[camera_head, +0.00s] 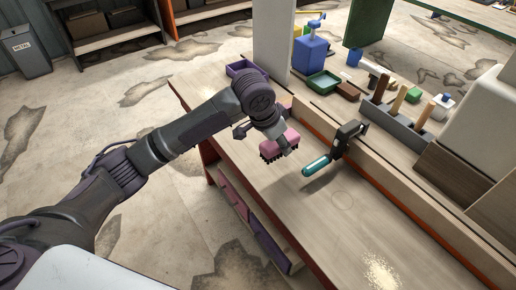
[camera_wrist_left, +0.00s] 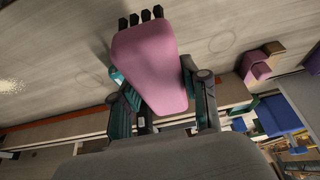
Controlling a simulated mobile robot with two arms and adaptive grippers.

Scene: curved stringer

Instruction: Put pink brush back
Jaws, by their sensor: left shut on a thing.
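The pink brush (camera_head: 279,146) is a pink block with dark bristles, held above the wooden workbench (camera_head: 310,215). My left gripper (camera_head: 284,149) is shut on the brush, reaching it from above and the left. In the left wrist view the pink brush (camera_wrist_left: 150,65) sits between the two fingers of my left gripper (camera_wrist_left: 158,92), with its dark bristles pointing away from the palm. My right gripper is not in view.
A clamp with a teal handle (camera_head: 317,166) is fixed to the bench's rear ledge, right of the brush. Behind stand a purple tray (camera_head: 245,69), a green tray (camera_head: 323,82), a blue container (camera_head: 310,53) and a grey tool holder (camera_head: 393,122). The front bench area is clear.

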